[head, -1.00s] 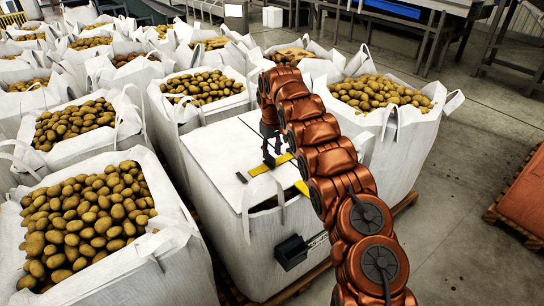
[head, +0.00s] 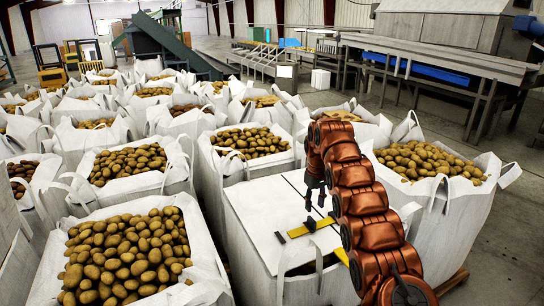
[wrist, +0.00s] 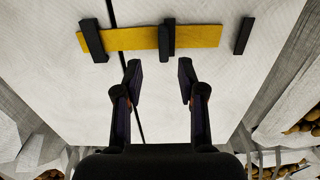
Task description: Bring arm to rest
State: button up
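My gripper (head: 314,198) hangs at the end of my copper-coloured arm, above the white top of a bulk bag (head: 262,208). In the wrist view my gripper (wrist: 160,72) has its two dark fingers apart, with nothing between them. A yellow strip (wrist: 205,36) lies flat on the white top beyond the fingertips, with one black block (wrist: 93,40) across its left end and another black block (wrist: 167,42) across its middle. A separate black block (wrist: 243,36) lies to the right of the strip. The yellow strip also shows in the head view (head: 323,224).
Open bags of potatoes stand close around, including one at lower left (head: 212,262) and one at right (head: 440,215). A grading machine with a long metal frame (head: 440,60) stands behind. Bare concrete floor (head: 520,150) shows at right.

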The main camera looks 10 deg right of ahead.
jog(key=s+a+r+m, duration=0.1)
jog(key=s+r, duration=0.4)
jog(key=s, duration=0.3)
jog(key=s+r+m+g+h, duration=0.1)
jog(key=s+r, duration=0.3)
jog(key=s, duration=0.4)
jog(key=s+a+r+m, duration=0.1)
jog(key=s+r, duration=0.4)
jog(key=s, duration=0.4)
jog(key=s+a+f, duration=0.1)
jog(key=s+f, duration=0.1)
jog(key=s, duration=0.8)
jog(key=s+a+f, duration=0.2)
jog(key=s, duration=0.8)
jog(key=s+a+f+y+p, duration=0.1)
jog(key=s+a+f, duration=0.1)
jog(key=s, duration=0.8)
jog(key=shift+s+m+g, duration=0.3)
jog(key=shift+s+g, duration=0.1)
jog(key=shift+a+f, duration=0.1)
jog(key=shift+a, duration=0.05)
